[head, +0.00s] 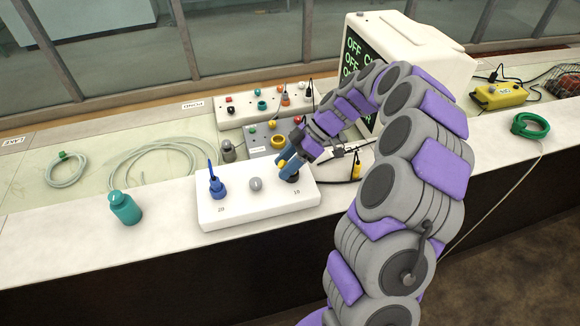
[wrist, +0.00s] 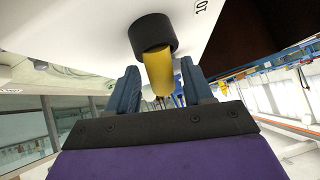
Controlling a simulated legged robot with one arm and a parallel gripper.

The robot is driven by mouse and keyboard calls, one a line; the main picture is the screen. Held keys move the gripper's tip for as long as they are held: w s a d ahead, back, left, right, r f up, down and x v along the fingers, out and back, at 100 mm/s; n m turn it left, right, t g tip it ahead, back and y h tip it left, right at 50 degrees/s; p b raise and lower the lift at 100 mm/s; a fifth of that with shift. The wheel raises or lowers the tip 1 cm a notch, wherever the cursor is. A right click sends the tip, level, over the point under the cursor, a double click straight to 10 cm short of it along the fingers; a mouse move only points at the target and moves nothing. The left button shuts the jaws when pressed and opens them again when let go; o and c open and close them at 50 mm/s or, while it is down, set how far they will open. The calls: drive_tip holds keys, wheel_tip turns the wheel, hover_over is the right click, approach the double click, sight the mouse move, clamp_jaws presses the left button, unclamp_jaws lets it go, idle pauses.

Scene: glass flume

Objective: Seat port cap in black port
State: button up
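The white port block (head: 240,212) lies on the bench. Its black port (head: 292,178) is at the right end; the black ring also shows in the wrist view (wrist: 152,33). A yellow cylindrical piece, apparently the port cap (wrist: 157,70), has its far end at the black ring and points back toward my gripper (wrist: 160,72). I cannot tell how deep it sits. My gripper is open, with one blue finger on each side of the yellow piece and visible gaps. In the head view, my gripper (head: 288,165) is at the black port with yellow (head: 282,164) between its fingers.
A blue port (head: 217,188) with a thin blue piece and a grey knob (head: 256,184) share the block. A teal bottle (head: 125,208) stands left. Behind are a grey box (head: 262,138), a white panel (head: 265,102), coiled tubing (head: 165,160) and a monitor (head: 440,58).

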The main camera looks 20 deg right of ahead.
sight(281, 165)
drive_tip(key=shift+d, duration=0.1)
drive_tip(key=shift+c, duration=1.4)
drive_tip(key=shift+a, duration=1)
drive_tip(key=c, duration=0.3)
drive_tip(key=shift+s+a, duration=0.1)
drive_tip(key=shift+a, duration=0.2)
drive_tip(key=shift+c, duration=1.4)
drive_tip(key=shift+d, duration=0.65)
clamp_jaws()
drive_tip(key=shift+d+r, duration=0.1)
drive_tip(key=shift+d, duration=0.15)
drive_tip(key=r, duration=0.1)
drive_tip(key=a+r+p, duration=0.1)
drive_tip(key=r, duration=0.1)
drive_tip(key=shift+a, duration=0.15)
drive_tip(key=shift+s+d+r, duration=0.15)
drive_tip(key=shift+d+r, duration=0.05)
drive_tip(key=shift+r, duration=0.1)
drive_tip(key=s+d+r+p, duration=0.1)
drive_tip(key=s+d+p, duration=0.1)
drive_tip(key=s+d, duration=0.8)
drive_tip(key=shift+s, duration=1.15)
